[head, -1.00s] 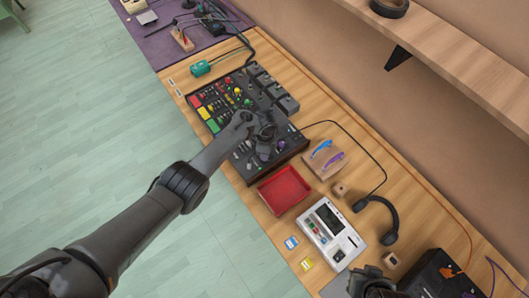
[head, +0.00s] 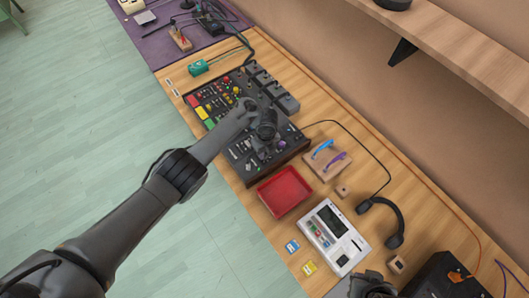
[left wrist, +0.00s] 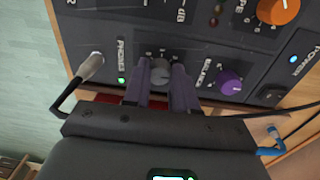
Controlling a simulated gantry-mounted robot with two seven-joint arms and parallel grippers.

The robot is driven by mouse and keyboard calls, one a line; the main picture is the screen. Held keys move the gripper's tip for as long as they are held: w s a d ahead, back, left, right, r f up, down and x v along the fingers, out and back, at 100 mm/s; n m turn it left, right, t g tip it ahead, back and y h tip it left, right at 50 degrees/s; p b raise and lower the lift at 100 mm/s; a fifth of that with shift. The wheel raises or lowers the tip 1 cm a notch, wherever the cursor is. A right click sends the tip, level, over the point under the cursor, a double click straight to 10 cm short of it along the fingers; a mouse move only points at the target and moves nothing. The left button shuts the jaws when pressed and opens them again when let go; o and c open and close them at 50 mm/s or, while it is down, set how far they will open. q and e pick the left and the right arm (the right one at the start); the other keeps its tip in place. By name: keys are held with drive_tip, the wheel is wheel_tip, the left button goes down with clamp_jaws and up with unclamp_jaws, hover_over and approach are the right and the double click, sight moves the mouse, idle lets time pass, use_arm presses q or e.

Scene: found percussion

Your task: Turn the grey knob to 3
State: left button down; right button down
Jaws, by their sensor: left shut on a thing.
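The grey knob (left wrist: 160,72) sits on the dark mixer panel in the left wrist view, with small printed marks around it that are too small to read. My left gripper (left wrist: 162,88) has its purple fingers on both sides of the grey knob and is shut on it. In the head view my left gripper (head: 262,150) is over the near end of the mixer (head: 238,168), and the arm hides the knob. My right gripper (head: 375,288) shows only in part at the bottom edge of the head view, so its jaws cannot be judged.
A purple knob (left wrist: 229,81) is right of the grey one, an orange knob (left wrist: 278,10) above it. A cable plug (left wrist: 90,66) stands at the left. In the head view a red tray (head: 284,192), a white device (head: 333,236) and headphones (head: 385,215) lie nearby.

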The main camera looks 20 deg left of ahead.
sight(266, 153)
use_arm(q)
drive_tip(key=shift+m, duration=0.4)
drive_tip(key=c, duration=0.9)
unclamp_jaws()
wheel_tip(266, 153, up, 11)
drive_tip(key=p, duration=0.3)
drive_tip(key=shift+w+d, duration=0.15)
drive_tip(key=shift+f, duration=0.15)
